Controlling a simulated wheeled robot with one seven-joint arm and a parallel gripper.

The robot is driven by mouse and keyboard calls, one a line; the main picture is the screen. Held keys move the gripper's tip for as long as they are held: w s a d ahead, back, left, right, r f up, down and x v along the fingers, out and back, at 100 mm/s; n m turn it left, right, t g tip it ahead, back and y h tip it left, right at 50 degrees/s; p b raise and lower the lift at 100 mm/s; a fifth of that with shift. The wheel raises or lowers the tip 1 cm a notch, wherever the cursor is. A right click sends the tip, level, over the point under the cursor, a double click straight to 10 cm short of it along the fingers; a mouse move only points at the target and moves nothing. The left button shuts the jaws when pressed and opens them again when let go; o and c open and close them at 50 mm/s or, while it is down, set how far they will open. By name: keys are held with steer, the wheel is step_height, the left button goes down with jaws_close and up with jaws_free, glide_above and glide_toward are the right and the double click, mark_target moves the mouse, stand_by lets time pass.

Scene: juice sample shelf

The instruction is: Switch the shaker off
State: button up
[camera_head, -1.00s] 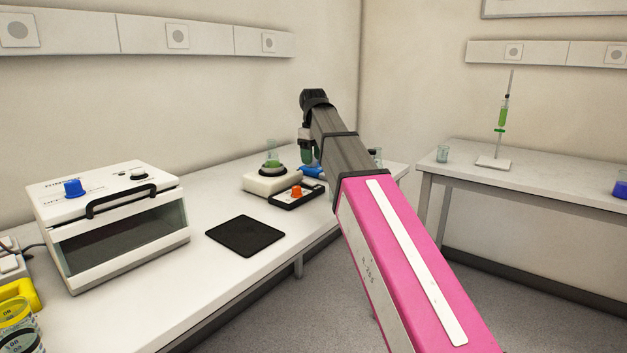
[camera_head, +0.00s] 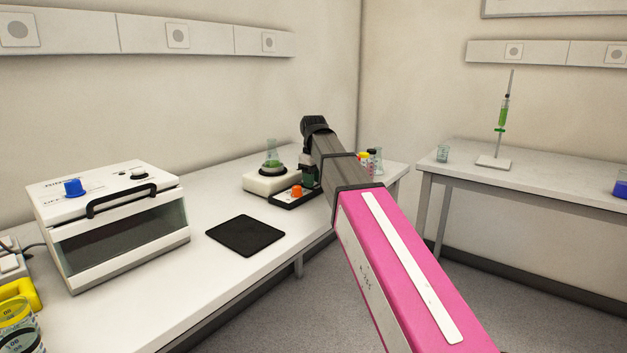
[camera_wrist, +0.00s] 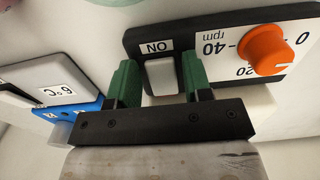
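The shaker (camera_head: 258,183) is a cream box on the bench with a flask (camera_head: 271,160) of green liquid on top. Its black-framed control panel (camera_head: 283,204) carries an orange knob (camera_head: 297,191), which also shows in the wrist view (camera_wrist: 265,48). Left of the knob there, a pale grey rocker switch (camera_wrist: 162,77) sits beside a label reading ON. My gripper (camera_wrist: 159,66) is open, with one green finger on each side of the switch and nothing held. Contact with the panel cannot be told. In the head view my gripper (camera_head: 309,179) is low beside the panel, partly hidden by my arm.
A grey unit labelled 6°C (camera_wrist: 55,85) and a blue item (camera_wrist: 80,118) lie left of my gripper. Small capped vials (camera_head: 371,160) stand behind my arm. A black mat (camera_head: 245,236) and a white box with a blue knob (camera_head: 115,220) are nearer on the bench.

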steer(key=c, duration=0.6)
steer(key=shift+o, duration=0.2)
steer(key=shift+w+a+r+g+h, duration=0.1)
steer(key=shift+w+a+g+h, duration=0.1)
steer(key=shift+g+h, duration=0.5)
steer(key=shift+h, duration=0.2)
steer(key=o, duration=0.9)
steer(key=shift+r, duration=0.1)
